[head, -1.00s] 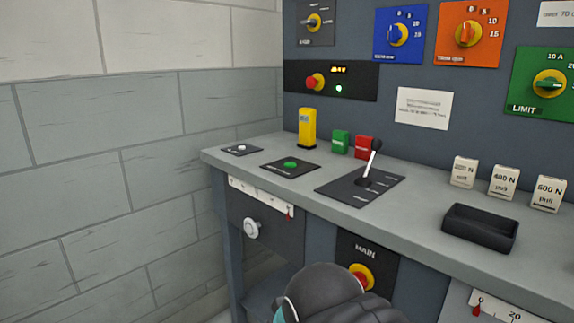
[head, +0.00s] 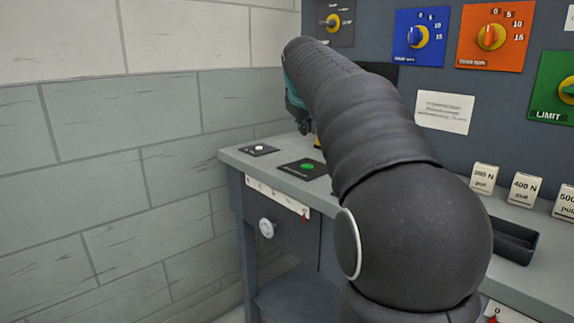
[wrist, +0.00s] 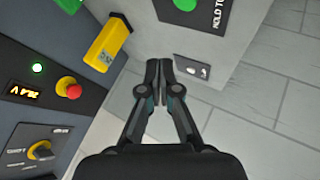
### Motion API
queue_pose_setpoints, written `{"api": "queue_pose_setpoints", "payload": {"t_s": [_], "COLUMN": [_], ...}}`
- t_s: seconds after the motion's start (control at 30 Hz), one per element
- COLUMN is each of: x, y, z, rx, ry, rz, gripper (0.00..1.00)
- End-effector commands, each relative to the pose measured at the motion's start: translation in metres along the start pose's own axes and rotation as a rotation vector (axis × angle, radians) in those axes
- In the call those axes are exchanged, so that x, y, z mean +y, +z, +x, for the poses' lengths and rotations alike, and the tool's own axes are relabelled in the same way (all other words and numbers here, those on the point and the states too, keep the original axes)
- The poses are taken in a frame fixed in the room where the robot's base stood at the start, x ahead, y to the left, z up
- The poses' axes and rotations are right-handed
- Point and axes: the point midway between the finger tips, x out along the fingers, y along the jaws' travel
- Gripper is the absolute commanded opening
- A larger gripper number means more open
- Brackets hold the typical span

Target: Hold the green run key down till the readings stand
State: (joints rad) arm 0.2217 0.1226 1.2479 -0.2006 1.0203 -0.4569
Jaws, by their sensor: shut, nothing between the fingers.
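The green run key (head: 307,167) sits on a dark plate at the left end of the bench. In the wrist view the green key (wrist: 185,4) is cut off by the top edge, beside lettering that begins "HOLD TO". My gripper (wrist: 159,66) is shut and empty, its fingertips short of the green key in that picture. In the head view my gripper (head: 303,128) hangs above the bench's back left, apart from the key.
A yellow upright block (wrist: 108,40) stands close to my fingers. A small plate with a white button (head: 259,148) lies at the bench's left corner. A red button (wrist: 68,88) is on the back panel. The brick wall (head: 165,165) bounds the left.

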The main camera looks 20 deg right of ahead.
Motion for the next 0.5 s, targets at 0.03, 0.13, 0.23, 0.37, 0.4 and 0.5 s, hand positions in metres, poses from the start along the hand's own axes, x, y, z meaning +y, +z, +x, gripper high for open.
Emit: {"api": "queue_pose_setpoints", "payload": {"t_s": [0.03,0.13,0.23,0.37,0.4,0.5], "x": [0.009,0.019,0.023,0.023,0.023,0.023], "y": [-0.006,-0.012,-0.015,-0.015,-0.015,-0.015], "z": [0.005,0.011,0.013,0.013,0.013,0.013], "rx": [0.001,0.002,0.003,0.003,0.003,0.003], "ry": [0.012,0.027,0.033,0.033,0.033,0.033], "rz": [-0.006,-0.02,-0.025,-0.026,-0.026,-0.025], "gripper": [0.0,0.0,0.0,0.0,0.0,0.0]}}
